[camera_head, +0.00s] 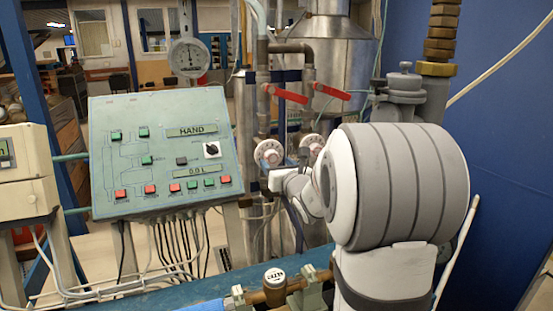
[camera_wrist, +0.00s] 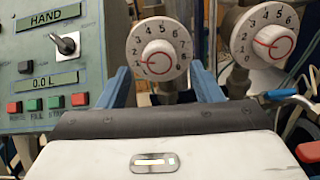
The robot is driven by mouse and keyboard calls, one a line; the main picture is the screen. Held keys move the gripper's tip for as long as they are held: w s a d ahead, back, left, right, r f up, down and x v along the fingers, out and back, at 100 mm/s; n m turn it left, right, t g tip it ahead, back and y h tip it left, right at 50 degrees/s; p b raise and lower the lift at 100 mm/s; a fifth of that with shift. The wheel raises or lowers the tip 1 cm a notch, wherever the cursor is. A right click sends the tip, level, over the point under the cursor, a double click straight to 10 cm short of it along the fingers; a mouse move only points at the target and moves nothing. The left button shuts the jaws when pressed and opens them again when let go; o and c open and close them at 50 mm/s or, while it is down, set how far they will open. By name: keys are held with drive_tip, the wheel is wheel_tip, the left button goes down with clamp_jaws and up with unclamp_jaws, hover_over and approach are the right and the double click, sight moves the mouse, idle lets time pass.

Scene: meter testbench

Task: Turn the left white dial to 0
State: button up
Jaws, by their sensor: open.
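The left white dial (camera_head: 269,152) is a round numbered disc on a pipe fitting. In the wrist view the left dial (camera_wrist: 158,48) has a red-rimmed centre knob, its red line pointing left, near the 1. My gripper (camera_wrist: 160,66) is open, its two blue fingers apart on either side of the dial's lower part. The dial appears beyond the fingertips; I cannot tell whether they touch it. In the head view my wrist hides most of the gripper.
A similar right white dial (camera_wrist: 265,37) stands close beside; it also shows in the head view (camera_head: 311,146). A green control panel (camera_head: 135,187) is to the left. Red valve levers (camera_head: 287,94) are above the dials. A blue-handled lever (camera_wrist: 282,94) is right of the gripper.

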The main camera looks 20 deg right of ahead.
sight(272, 157)
drive_tip(key=shift+w, duration=1.1)
drive_tip(key=shift+c, duration=0.6)
